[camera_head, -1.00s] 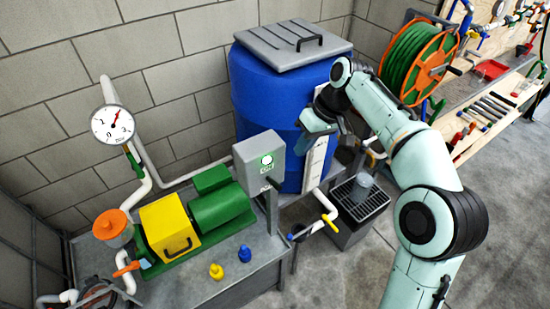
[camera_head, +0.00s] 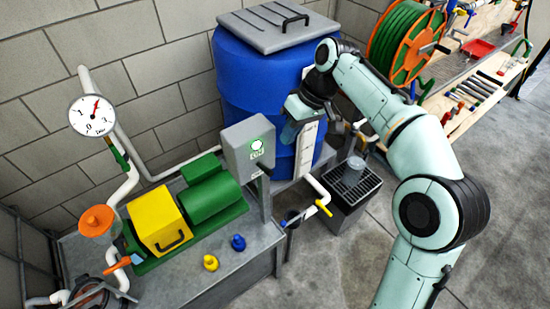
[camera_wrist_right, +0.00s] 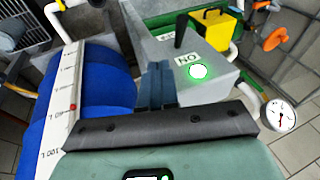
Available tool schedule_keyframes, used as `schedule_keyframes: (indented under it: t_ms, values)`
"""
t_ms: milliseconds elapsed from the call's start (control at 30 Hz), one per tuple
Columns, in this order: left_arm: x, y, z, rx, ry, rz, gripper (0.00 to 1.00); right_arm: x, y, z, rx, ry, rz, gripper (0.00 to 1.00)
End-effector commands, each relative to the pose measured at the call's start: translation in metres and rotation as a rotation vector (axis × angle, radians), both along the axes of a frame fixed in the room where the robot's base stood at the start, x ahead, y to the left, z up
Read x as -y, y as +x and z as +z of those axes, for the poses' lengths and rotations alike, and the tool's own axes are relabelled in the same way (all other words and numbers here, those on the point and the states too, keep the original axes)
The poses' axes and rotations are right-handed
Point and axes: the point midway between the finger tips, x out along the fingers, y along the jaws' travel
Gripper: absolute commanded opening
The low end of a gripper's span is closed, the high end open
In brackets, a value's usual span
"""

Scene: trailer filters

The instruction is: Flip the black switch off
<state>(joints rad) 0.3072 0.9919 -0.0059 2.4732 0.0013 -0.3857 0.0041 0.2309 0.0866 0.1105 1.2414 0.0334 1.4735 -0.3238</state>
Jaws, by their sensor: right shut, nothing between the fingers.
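The black switch (camera_head: 264,169) is a short lever on the lower right side of a grey control box (camera_head: 240,150). The box face has a lit green lamp (camera_head: 256,147) and a label reading ON. In the right wrist view the black lever (camera_wrist_right: 180,30) sticks out beyond the box, near the glowing lamp (camera_wrist_right: 198,72). My right gripper (camera_head: 290,132) is shut and empty, just right of the box and above the lever, apart from the lever. Its closed fingers (camera_wrist_right: 157,85) show beside the box in the right wrist view. My left gripper is not in view.
A blue barrel (camera_head: 240,85) with a grey lid stands behind the box. A green and yellow pump (camera_head: 160,220) sits on the metal bench to the left, with a pressure gauge (camera_head: 92,116) above. A yellow-handled valve (camera_head: 323,208) is below right.

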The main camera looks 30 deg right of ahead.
Motion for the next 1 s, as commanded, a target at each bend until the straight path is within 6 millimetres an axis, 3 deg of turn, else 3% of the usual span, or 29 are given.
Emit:
schedule_keyframes:
  t_ms: [133, 300, 500, 1000]
  values:
    - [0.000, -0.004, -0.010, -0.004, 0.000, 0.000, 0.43, -0.011, 0.005, -0.032, -0.003, 0.002, 0.001, 0.00]
    - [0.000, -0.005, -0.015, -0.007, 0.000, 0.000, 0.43, -0.032, -0.001, -0.044, 0.000, 0.002, 0.002, 0.00]
    - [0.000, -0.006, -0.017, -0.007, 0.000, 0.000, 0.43, -0.042, -0.004, -0.050, 0.001, 0.000, 0.000, 0.00]
    - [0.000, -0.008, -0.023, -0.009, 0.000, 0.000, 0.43, -0.043, -0.005, -0.052, 0.014, 0.001, -0.001, 0.00]
